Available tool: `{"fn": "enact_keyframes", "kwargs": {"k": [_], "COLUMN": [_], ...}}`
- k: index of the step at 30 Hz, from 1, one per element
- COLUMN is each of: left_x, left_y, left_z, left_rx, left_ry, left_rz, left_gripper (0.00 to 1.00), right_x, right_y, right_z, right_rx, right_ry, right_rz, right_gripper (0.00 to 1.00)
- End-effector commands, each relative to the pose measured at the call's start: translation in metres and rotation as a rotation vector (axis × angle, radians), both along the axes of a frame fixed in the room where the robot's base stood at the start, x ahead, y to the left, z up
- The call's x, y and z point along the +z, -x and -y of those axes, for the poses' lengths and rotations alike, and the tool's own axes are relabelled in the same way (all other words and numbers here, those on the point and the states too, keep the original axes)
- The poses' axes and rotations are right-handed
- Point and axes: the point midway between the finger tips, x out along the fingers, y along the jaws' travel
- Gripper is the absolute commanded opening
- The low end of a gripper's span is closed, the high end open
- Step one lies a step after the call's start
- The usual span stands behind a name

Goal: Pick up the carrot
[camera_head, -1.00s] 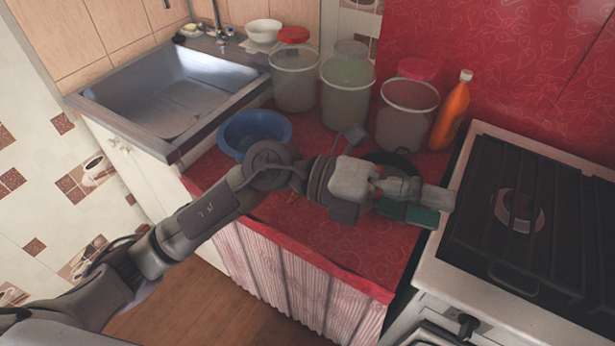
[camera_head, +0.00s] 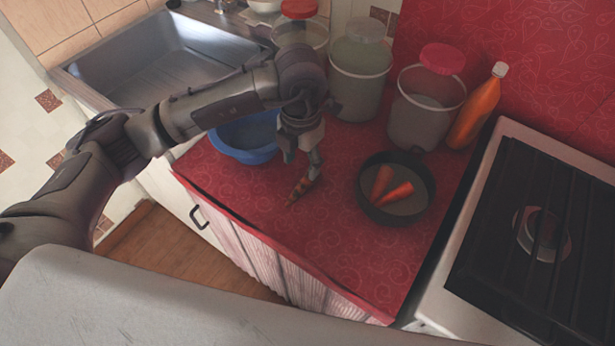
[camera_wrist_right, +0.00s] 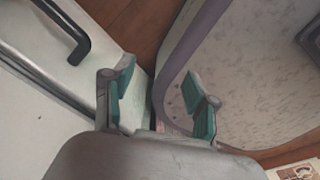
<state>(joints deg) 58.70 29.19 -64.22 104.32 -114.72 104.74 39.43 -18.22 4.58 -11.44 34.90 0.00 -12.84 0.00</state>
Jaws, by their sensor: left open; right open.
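A carrot (camera_head: 299,192) lies on the red counter, right of the blue bowl. My left gripper (camera_head: 301,164) points down just above it, open, with one finger close to its upper end; I cannot tell whether they touch. Two more orange carrots (camera_head: 396,194) lie in a dark round pan (camera_head: 366,207) to the right. My right gripper (camera_wrist_right: 163,94) is open and empty in the right wrist view, away from the carrots; it does not show in the head view.
The blue bowl (camera_head: 240,146) stands partly behind my left arm. Lidded containers (camera_head: 360,82) and an orange bottle (camera_head: 474,112) line the back. A stove (camera_head: 540,230) is at right and a sink (camera_head: 150,62) at left. The front counter is clear.

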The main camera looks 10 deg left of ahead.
Motion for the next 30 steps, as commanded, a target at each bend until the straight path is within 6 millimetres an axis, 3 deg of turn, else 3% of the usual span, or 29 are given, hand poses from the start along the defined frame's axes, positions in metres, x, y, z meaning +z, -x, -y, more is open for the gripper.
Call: {"fn": "enact_keyframes", "kwargs": {"k": [4, 12, 19, 27, 30], "left_x": [-0.02, -0.043, -0.074, -0.078, -0.078], "left_y": [0.0, 0.003, 0.003, 0.002, 0.002], "left_z": [0.0, -0.001, -0.001, -0.001, -0.001], "left_rx": [0.002, -0.001, 0.0, -0.001, -0.001], "left_ry": [0.002, 0.001, 0.002, 0.004, 0.004], "left_rz": [-0.001, -0.004, -0.002, 0.0, 0.0], "left_gripper": [0.54, 0.54, 0.54, 0.54, 0.41], "right_x": [0.002, 0.011, 0.015, 0.014, 0.014], "right_y": [-0.002, -0.033, -0.028, -0.017, -0.017], "right_z": [0.0, -0.003, -0.002, -0.002, -0.002], "right_rx": [0.0, 0.0, 0.0, 0.0, 0.0], "right_ry": [-0.001, -0.005, -0.004, -0.003, -0.003], "right_rz": [0.004, 0.052, 0.044, 0.026, 0.026], "right_gripper": [0.58, 0.58, 0.58, 0.58, 0.58]}}
